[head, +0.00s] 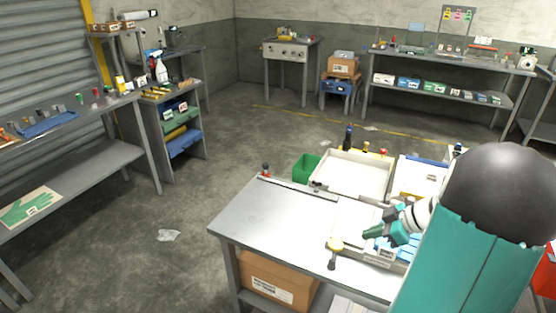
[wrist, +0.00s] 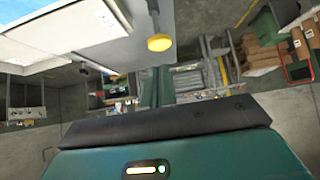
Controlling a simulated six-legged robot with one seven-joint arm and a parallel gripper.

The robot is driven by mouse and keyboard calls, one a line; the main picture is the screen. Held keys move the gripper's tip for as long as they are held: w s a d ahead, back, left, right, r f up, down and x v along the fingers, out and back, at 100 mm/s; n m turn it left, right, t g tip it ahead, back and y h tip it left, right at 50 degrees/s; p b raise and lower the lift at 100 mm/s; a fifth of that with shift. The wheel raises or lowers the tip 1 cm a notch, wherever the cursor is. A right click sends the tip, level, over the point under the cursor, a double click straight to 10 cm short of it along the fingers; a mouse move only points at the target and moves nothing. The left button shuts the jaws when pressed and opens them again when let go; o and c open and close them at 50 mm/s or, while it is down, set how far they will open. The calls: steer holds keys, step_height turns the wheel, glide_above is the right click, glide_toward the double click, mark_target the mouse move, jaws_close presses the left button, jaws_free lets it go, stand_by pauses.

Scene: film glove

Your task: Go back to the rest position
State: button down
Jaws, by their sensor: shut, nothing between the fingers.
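My gripper (head: 374,232) reaches in from the right over the near workbench (head: 270,222). Its teal fingers are together and empty, pointing left above the bench's right part. A yellow-headed tool with a dark handle (head: 334,245) is just left of and below the fingertips in the head view. In the wrist view my shut fingers (wrist: 158,85) show in the middle above the teal gripper body, and a yellow round head (wrist: 159,43) shows just beyond them. A green glove (head: 30,208) lies on a pale sheet on the left bench's lower shelf, far from my gripper.
A white tray (head: 352,192) and a green bin (head: 306,167) are at the bench's back. A cardboard box (head: 275,280) sits beneath. Shelves stand left, and another bench (head: 445,63) stands at the back right. The floor (head: 180,262) between is mostly clear, with paper scraps.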

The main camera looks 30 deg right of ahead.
steer(key=a+r+m+g+h, duration=0.1)
steer(key=a+r, duration=0.2)
steer(key=a, duration=0.3)
steer(key=w+a+r+m+g, duration=0.1)
steer(key=a+r, duration=0.2)
steer(key=a, duration=0.4)
steer(key=a+r+g+h, duration=0.1)
steer(key=a+r+g, duration=0.15)
steer(key=a, duration=0.35)
steer(key=s+a+r+m+t+h, duration=0.1)
steer(key=s+a+r+m, duration=0.1)
steer(key=a, duration=0.5)
steer(key=s+a+r+m+t+h, duration=0.2)
steer(key=s+a+r+m, duration=0.1)
steer(key=s+a, duration=0.3)
steer(key=shift+a+r+m+h, duration=0.3)
steer(key=shift+a+r, duration=0.05)
steer(key=shift+r, duration=0.25)
